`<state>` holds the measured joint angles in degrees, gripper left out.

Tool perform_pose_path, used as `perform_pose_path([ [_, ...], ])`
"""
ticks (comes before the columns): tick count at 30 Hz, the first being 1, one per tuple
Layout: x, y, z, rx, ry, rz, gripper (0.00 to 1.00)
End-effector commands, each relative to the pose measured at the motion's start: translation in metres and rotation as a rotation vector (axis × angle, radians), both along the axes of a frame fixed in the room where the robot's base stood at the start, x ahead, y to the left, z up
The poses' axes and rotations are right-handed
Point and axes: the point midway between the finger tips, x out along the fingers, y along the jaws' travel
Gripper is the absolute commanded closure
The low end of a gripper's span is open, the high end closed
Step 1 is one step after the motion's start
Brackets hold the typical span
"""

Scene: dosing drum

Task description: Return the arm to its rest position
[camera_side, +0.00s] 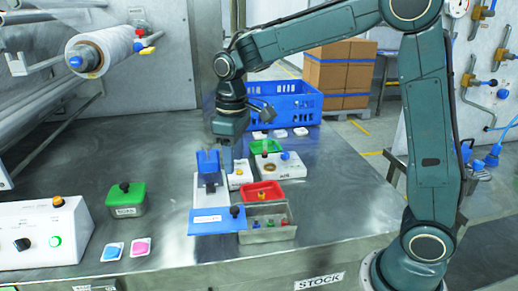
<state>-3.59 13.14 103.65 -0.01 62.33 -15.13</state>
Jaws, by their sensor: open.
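My gripper (228,166) points down over the middle of the steel worktop (160,165). It is small in the picture and nothing shows held in it. Its fingertips are close behind a blue block (208,161) on a white stand and near a small white box (240,178). Whether they touch either cannot be told. My arm reaches in from the right, bent high and then down to the wrist.
A blue plate (217,221) and a grey tray with a red lid (263,191) lie in front. A green-lidded box (126,198) and a control box (40,232) stand left. A blue crate (285,106) stands behind. The worktop's left-middle is clear.

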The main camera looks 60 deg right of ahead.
Motion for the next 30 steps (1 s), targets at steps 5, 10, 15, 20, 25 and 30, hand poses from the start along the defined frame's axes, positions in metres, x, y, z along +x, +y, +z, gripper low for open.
perform_pose_path([
  [5, -0.019, -0.004, 0.017, 0.004, -0.043, -0.029, 0.53],
  [10, -0.048, -0.008, 0.036, 0.009, -0.103, -0.069, 0.53],
  [15, -0.08, -0.012, 0.051, 0.017, -0.167, -0.112, 0.53],
  [20, -0.111, -0.016, 0.06, 0.027, -0.227, -0.153, 0.53],
  [25, -0.143, -0.019, 0.065, 0.038, -0.289, -0.196, 0.53],
  [30, -0.174, -0.022, 0.064, 0.051, -0.352, -0.238, 0.53],
])
